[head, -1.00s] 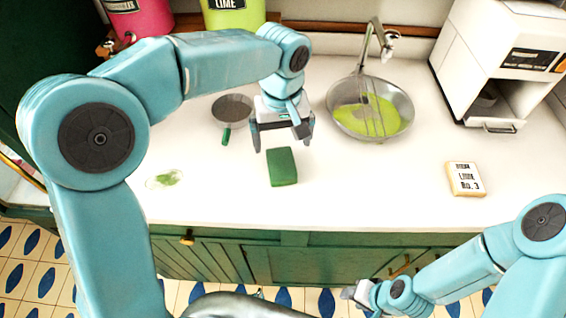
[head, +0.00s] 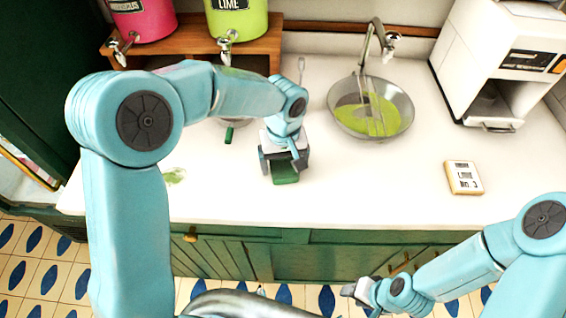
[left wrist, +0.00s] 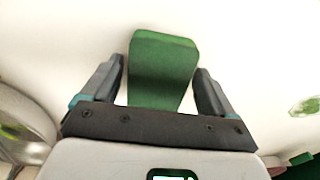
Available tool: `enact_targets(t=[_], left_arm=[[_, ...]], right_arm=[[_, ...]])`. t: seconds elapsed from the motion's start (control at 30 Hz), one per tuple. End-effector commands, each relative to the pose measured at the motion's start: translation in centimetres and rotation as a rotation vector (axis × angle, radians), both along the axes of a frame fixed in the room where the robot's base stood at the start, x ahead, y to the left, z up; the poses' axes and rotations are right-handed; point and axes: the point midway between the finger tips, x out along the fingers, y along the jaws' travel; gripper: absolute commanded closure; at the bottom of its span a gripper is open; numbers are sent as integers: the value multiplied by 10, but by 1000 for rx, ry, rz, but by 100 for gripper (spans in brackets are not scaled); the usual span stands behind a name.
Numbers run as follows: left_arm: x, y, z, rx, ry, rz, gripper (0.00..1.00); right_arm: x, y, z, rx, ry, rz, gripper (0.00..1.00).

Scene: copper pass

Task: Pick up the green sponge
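The green sponge (head: 286,178) lies on the white counter, partly hidden under my left gripper (head: 284,168) in the head view. In the left wrist view the sponge (left wrist: 162,68) sits between the two spread fingers of my left gripper (left wrist: 160,85). The left gripper is open and holds nothing. My right gripper (head: 352,290) is low in front of the counter, away from the sponge; its fingers are too small to read.
A small labelled block (head: 463,178) lies to the right. A white machine (head: 490,75) stands at back right. A green smear (head: 175,176) is on the counter at left. The counter between sponge and block is clear.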

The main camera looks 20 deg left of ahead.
Motion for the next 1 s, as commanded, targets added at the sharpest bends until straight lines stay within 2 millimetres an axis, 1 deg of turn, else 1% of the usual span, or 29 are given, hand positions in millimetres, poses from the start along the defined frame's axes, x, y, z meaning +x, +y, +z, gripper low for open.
enact_targets(t=[0.03, 0.07, 0.1, 0.13, 0.47, 0.57, 0.67, 0.77, 0.83, 0.97, 1.0], left_arm=[[0, 0, 0, 0, 0, 0, 30], [0, 0, 0, 0, 0, 0, 40], [0, 0, 0, 0, 0, 0, 53], [0, 0, 0, 0, 0, 0, 60], [0, 0, 1, 0, 0, 0, 60], [0, 0, 4, -1, -3, 1, 60], [1, 0, 13, -1, -3, 2, 60], [1, 0, 30, -1, -6, 1, 60], [1, -1, 46, -1, -6, 1, 60], [2, -1, 87, -3, -9, 1, 60], [1, -1, 101, -2, -8, 1, 60]], right_arm=[[0, 0, 0, 0, 0, 0, 57], [0, 0, 0, 0, 0, 0, 57], [0, 0, 0, 0, 0, 0, 57], [0, 0, 0, 0, 0, 0, 57], [0, 0, 0, 0, 0, 0, 57], [0, 0, 0, 0, 0, 0, 57], [0, 0, -1, 0, 0, 0, 57], [0, 0, -3, 0, 0, 0, 57], [0, 0, -3, 0, 0, 0, 57], [0, 0, -4, 0, 0, 0, 57], [0, 0, -4, 0, 0, 0, 57]])
